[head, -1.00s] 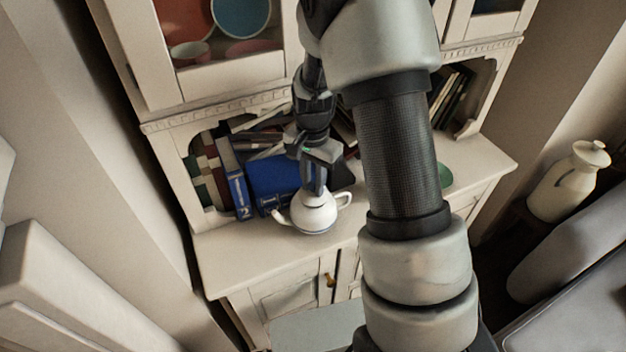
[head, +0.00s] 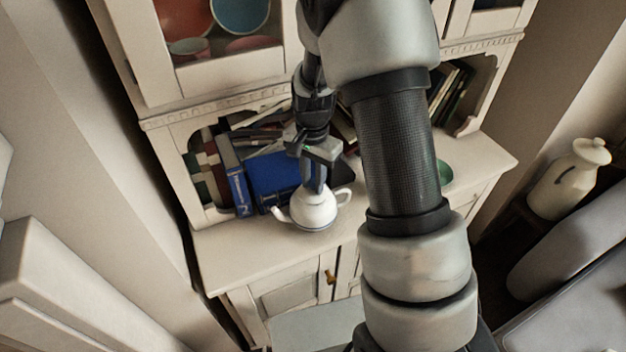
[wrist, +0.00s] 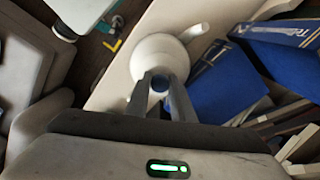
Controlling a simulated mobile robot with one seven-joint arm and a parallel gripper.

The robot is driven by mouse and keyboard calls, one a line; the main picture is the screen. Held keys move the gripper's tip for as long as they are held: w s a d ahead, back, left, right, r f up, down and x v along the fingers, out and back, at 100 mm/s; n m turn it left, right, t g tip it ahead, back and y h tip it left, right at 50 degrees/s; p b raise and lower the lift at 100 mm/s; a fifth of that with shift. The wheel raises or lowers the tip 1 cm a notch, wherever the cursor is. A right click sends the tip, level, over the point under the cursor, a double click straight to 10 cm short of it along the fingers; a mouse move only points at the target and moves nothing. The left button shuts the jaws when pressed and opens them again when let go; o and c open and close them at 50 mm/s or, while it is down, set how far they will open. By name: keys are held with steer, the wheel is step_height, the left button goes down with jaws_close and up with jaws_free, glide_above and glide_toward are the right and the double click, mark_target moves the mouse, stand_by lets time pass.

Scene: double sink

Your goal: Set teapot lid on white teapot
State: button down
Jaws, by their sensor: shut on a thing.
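The white teapot (head: 313,211) stands upright on the cabinet's counter, its spout to the left and handle to the right in the head view. In the wrist view the teapot (wrist: 152,50) lies just beyond my fingertips. My gripper (head: 314,186) is directly above the teapot, pointing down, its fingertips at the teapot's top. In the wrist view my gripper (wrist: 160,84) is shut on a small dark round knob (wrist: 160,83), which seems to be the teapot lid's knob. The lid's rim is hidden, so I cannot tell whether it touches the opening.
Blue books (head: 270,175) stand and lie close behind the teapot, with more books in the cabinet niche. A green object (head: 445,173) is on the counter right of my arm. The counter's left front part (head: 235,255) is clear. A white jug (head: 568,182) stands far right.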

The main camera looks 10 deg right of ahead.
mark_target(313, 182)
steer(key=shift+f+b, duration=0.5)
steer(key=shift+f, duration=0.15)
stand_by(0.4)
steer(key=c, duration=1.8)
jaws_free()
steer(key=shift+r, duration=0.1)
step_height(313, 182, up, 11)
steer(key=p, duration=0.7)
